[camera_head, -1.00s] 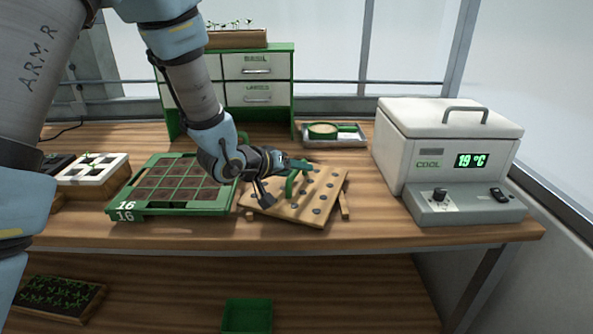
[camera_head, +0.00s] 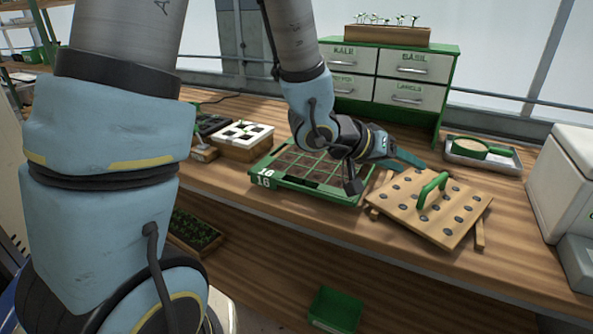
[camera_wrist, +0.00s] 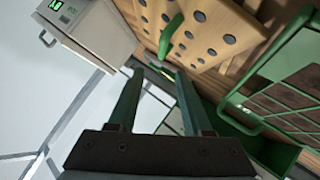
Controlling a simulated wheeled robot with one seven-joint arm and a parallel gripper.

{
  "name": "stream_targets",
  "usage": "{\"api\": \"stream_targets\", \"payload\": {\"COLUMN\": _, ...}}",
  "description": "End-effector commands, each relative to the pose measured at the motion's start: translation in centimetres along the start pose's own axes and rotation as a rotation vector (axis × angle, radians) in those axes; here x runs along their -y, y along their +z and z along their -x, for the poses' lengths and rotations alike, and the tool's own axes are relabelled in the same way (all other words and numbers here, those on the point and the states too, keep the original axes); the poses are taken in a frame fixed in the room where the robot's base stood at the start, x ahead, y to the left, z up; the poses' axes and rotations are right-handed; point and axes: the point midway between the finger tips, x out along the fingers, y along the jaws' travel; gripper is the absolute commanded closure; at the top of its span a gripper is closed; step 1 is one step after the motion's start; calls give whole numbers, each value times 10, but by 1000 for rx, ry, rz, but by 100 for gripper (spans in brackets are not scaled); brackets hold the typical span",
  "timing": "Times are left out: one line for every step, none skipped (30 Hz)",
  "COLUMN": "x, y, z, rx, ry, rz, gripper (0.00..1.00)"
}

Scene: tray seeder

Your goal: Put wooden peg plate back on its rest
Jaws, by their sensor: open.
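The wooden peg plate (camera_head: 455,222) lies on its wooden rest (camera_head: 480,236), whose rails show beyond the plate's left and right sides. The plate looks turned a little against the rails; I cannot tell whether it is fully seated. Its green handle (camera_head: 432,190) stands free on top. My gripper (camera_head: 408,160) is open and empty, behind and left of the handle, apart from it. In the wrist view my fingers (camera_wrist: 158,75) are spread with nothing between them, and the plate (camera_wrist: 210,42) and handle (camera_wrist: 172,38) show beyond them.
A green seed tray (camera_head: 310,188) is left of the plate. Behind are a green drawer cabinet (camera_head: 442,75) and a metal tray with a green sieve (camera_head: 482,149). A white cooler (camera_head: 565,180) stands at right. Bare bench lies in front of the plate.

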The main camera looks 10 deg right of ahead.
Motion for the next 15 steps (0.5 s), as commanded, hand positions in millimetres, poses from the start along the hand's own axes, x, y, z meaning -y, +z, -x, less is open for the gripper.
{"api": "stream_targets", "payload": {"x": 0, "y": 0, "z": 0, "rx": 0, "ry": -1, "rz": 0, "gripper": 50}}
{"api": "stream_targets", "payload": {"x": 2, "y": -1, "z": 1, "rx": -2, "ry": -7, "rz": 0, "gripper": 50}}
{"api": "stream_targets", "payload": {"x": 8, "y": -2, "z": 3, "rx": -5, "ry": -25, "rz": 0, "gripper": 50}}
{"api": "stream_targets", "payload": {"x": 15, "y": -5, "z": 6, "rx": -9, "ry": -48, "rz": -2, "gripper": 50}}
{"api": "stream_targets", "payload": {"x": 24, "y": -7, "z": 10, "rx": -14, "ry": -81, "rz": -3, "gripper": 50}}
{"api": "stream_targets", "payload": {"x": 42, "y": -12, "z": 18, "rx": -20, "ry": -141, "rz": -4, "gripper": 50}}
{"api": "stream_targets", "payload": {"x": 58, "y": -15, "z": 27, "rx": -23, "ry": -197, "rz": -2, "gripper": 50}}
{"api": "stream_targets", "payload": {"x": 77, "y": -17, "z": 38, "rx": -25, "ry": -263, "rz": 1, "gripper": 50}}
{"api": "stream_targets", "payload": {"x": 104, "y": -19, "z": 57, "rx": -20, "ry": -360, "rz": 10, "gripper": 50}}
{"api": "stream_targets", "payload": {"x": 126, "y": -19, "z": 74, "rx": -10, "ry": -439, "rz": 22, "gripper": 50}}
{"api": "stream_targets", "payload": {"x": 147, "y": -17, "z": 94, "rx": 4, "ry": -519, "rz": 40, "gripper": 50}}
{"api": "stream_targets", "payload": {"x": 173, "y": -11, "z": 122, "rx": 34, "ry": -623, "rz": 70, "gripper": 50}}
{"api": "stream_targets", "payload": {"x": 190, "y": -4, "z": 144, "rx": 62, "ry": -695, "rz": 100, "gripper": 50}}
{"api": "stream_targets", "payload": {"x": 205, "y": 5, "z": 166, "rx": 94, "ry": -761, "rz": 135, "gripper": 50}}
{"api": "stream_targets", "payload": {"x": 219, "y": 20, "z": 196, "rx": 145, "ry": -836, "rz": 190, "gripper": 50}}
